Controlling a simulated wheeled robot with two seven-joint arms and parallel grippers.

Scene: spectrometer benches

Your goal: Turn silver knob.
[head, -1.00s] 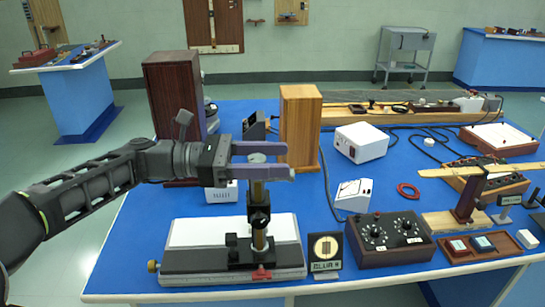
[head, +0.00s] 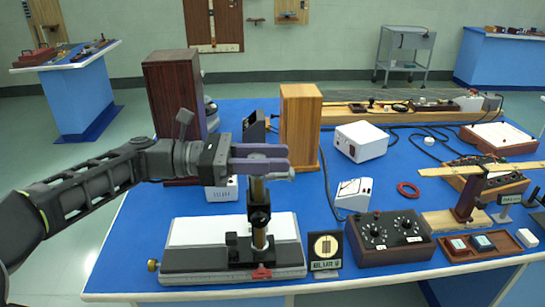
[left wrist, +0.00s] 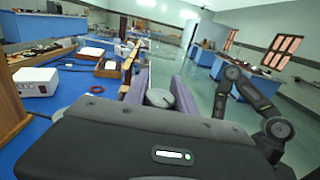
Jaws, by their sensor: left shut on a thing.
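My left gripper (head: 262,159) reaches in level from the left and is shut on the knob, one finger on each side. The fingers hide part of the knob. My right gripper is in neither view; only links of my right arm show in the left wrist view.
The instrument's black and white base (head: 232,262) is at the front edge of the blue table. Wooden cabinets (head: 300,120) (head: 172,95) stand behind the gripper.

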